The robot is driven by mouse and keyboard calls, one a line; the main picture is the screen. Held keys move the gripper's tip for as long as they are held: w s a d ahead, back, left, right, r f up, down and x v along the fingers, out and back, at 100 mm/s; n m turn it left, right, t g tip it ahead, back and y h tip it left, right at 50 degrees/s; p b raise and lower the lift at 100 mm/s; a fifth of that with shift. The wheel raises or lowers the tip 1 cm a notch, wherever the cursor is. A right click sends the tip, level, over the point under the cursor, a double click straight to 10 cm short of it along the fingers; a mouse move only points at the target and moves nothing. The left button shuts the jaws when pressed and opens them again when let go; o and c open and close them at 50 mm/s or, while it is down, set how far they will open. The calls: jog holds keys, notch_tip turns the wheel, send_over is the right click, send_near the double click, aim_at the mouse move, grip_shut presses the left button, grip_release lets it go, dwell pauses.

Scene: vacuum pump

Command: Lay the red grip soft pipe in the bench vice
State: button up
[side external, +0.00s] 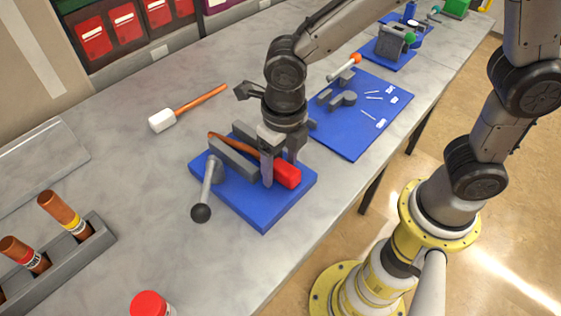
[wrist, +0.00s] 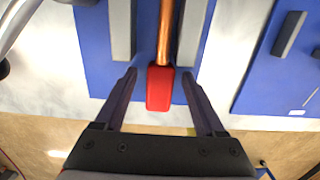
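The soft pipe is a copper-coloured rod (wrist: 165,32) with a red grip (side external: 287,172) at its near end. The rod lies between the two grey jaws of the bench vice, closer to the right jaw (wrist: 190,35) than to the left jaw (wrist: 122,30) in the wrist view. The vice has a blue base (side external: 262,209) and a lever with a black knob (side external: 201,213). The red grip sticks out past the jaws. My gripper (wrist: 159,78) is open, with one finger on each side of the red grip and a visible gap on both sides.
A white-headed mallet (side external: 163,120) lies behind the vice. A second blue plate (side external: 352,140) with grey parts and small pins is to the right. A grey rack (side external: 62,262) with copper tubes stands at the left front, and a red-capped container (side external: 149,304) is at the front edge.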

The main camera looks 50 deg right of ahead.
jog(key=shift+r, duration=0.1)
notch_tip(320, 180, up, 14)
jog(key=shift+s, duration=0.35)
dwell(0.4)
jog(key=s+d+r+m+t, duration=0.1)
jog(key=s+d+r+m, duration=0.1)
jog(key=d+m, duration=0.4)
jog(key=s+d+r+m+t, duration=0.2)
jog(key=d+m, duration=0.1)
jog(key=d, duration=0.4)
jog(key=s+d+f+m+t, duration=0.1)
jog(key=s+d+f+m, duration=0.1)
jog(key=m, duration=1.1)
jog(key=s+d+f+m+t, duration=0.1)
jog(key=s+d+f+m, duration=0.2)
jog(key=m, duration=1.1)
jog(key=shift+s+d+f, duration=0.2)
jog(key=shift+s+f, duration=0.1)
jog(key=shift+s, duration=0.75)
